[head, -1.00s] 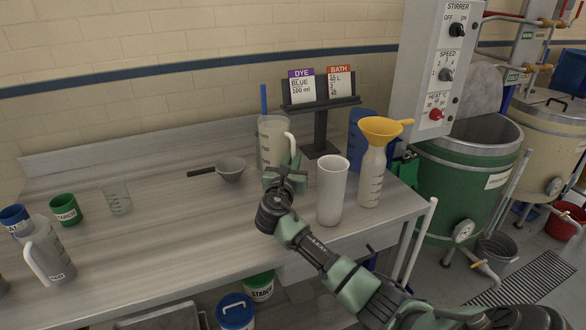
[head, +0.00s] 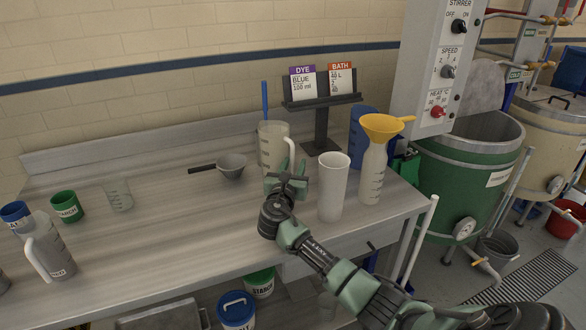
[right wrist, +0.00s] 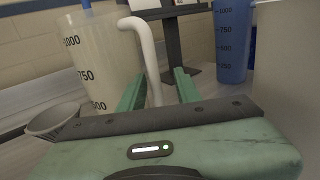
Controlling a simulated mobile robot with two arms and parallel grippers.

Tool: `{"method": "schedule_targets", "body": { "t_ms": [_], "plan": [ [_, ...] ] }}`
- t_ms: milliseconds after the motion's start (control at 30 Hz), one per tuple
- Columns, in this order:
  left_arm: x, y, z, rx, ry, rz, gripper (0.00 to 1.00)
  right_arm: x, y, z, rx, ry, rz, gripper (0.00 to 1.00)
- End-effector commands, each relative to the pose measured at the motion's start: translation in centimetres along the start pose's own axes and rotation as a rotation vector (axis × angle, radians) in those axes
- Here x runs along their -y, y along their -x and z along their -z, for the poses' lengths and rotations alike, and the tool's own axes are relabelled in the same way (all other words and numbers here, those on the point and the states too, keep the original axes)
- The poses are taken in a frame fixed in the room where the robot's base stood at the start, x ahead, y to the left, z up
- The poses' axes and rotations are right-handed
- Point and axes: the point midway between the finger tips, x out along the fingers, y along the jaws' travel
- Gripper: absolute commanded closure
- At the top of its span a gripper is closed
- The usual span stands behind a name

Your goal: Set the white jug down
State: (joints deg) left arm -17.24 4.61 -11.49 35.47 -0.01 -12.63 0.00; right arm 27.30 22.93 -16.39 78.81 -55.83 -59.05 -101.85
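The white jug (head: 269,145) is a translucent, graduated vessel with a white handle, upright at the back of the steel table, a blue stick (head: 265,101) standing in it. Its base is partly hidden by my right gripper (head: 287,180), so contact with the table is hard to see. In the right wrist view the jug (right wrist: 92,62) is left of centre, with its handle (right wrist: 150,62) between the two green fingers (right wrist: 159,85). A gap shows between handle and right finger; the gripper looks open around the handle. My left gripper is out of view.
A white cup (head: 333,187), a bottle with a yellow funnel (head: 378,140) and a blue jug (head: 360,138) stand right of the gripper. The sign stand (head: 320,125) is behind. A grey strainer (head: 230,167) lies left. The table's middle left (head: 160,225) is clear.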

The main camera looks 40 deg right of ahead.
Motion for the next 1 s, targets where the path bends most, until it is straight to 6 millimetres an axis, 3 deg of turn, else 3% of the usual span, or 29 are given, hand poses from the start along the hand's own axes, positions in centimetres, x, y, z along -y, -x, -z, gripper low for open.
{"method": "schedule_targets", "body": {
  "t_ms": [167,600,800,1000],
  "plan": [
    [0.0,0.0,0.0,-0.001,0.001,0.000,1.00,-0.1,1.5,-0.1,-0.001,0.000,-0.002,0.67],
    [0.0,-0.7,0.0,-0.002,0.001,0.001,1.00,0.0,10.3,-0.1,-0.002,0.000,-0.001,0.67],
    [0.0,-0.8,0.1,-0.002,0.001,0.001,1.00,0.0,11.9,-0.2,-0.001,-0.001,0.001,0.67],
    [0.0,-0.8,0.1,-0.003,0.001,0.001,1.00,0.0,12.0,-0.3,0.000,0.000,0.001,0.67]
  ]
}}
